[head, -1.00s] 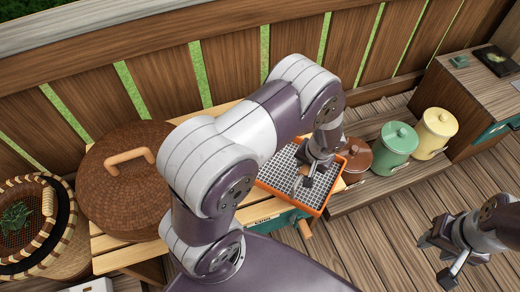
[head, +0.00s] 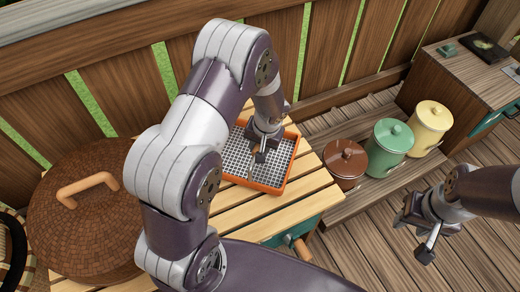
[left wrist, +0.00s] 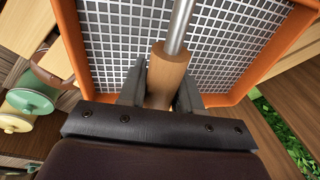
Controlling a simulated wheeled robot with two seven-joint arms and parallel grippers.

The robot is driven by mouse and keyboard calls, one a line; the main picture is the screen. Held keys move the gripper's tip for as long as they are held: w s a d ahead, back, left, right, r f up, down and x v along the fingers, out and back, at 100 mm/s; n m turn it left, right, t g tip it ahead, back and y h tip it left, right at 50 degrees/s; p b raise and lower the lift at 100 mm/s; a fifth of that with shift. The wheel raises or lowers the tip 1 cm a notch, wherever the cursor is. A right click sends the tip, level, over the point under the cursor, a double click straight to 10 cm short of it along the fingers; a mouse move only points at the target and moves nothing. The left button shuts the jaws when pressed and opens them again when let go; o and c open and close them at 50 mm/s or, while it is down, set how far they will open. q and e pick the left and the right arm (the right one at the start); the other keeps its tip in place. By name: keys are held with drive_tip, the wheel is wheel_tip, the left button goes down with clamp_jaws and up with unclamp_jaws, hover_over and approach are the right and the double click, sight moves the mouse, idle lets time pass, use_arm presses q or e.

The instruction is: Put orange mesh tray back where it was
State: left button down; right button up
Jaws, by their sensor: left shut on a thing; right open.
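The orange mesh tray (head: 290,164), with a pale grid floor, is over the slatted table's back right part in the head view. Whether it rests on the slats or hangs just above them is unclear. It fills the upper left wrist view (left wrist: 72,45). My left gripper (head: 262,155) is over the tray's middle, pointing down. It is shut on a wooden handle (left wrist: 165,75) with a metal rod, which lies across the mesh in the left wrist view. The handle's join to the tray is not visible. My right gripper (head: 413,238) is open and empty at the right, above the deck.
Brown (head: 345,160), green (head: 388,150) and yellow (head: 429,128) lidded canisters stand right of the table (head: 315,190). A large round brown lid (head: 85,225) is at the left. A wooden fence runs behind. Bare slats show in front of the tray.

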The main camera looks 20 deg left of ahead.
use_arm(q)
drive_tip(key=shift+x, duration=1)
drive_tip(key=shift+d, duration=0.2)
use_arm(e)
drive_tip(key=shift+w+f, duration=0.1)
drive_tip(key=shift+f, duration=0.25)
use_arm(q)
drive_tip(key=shift+s+f+b, duration=0.1)
drive_tip(key=shift+f+b, duration=0.05)
drive_tip(key=shift+b, duration=0.15)
drive_tip(key=c, duration=0.8)
unclamp_jaws()
drive_tip(key=shift+r+p, duration=0.25)
drive_tip(key=shift+p, duration=0.05)
drive_tip(key=p+v, duration=0.3)
drive_tip(key=v, duration=0.9)
drive_tip(key=s+r, duration=0.1)
drive_tip(key=s, duration=0.3)
drive_tip(key=s+r+h, duration=0.1)
drive_tip(key=s+r, duration=0.1)
drive_tip(key=s, duration=0.2)
drive_tip(key=s+d+r+m+h, duration=0.1)
drive_tip(key=s+r, duration=0.1)
drive_tip(key=s, duration=0.2)
drive_tip(key=shift+s+r, duration=0.15)
drive_tip(key=shift+s, duration=0.1)
use_arm(e)
wheel_tip(320, 180, up, 3)
drive_tip(key=shift+f, duration=0.1)
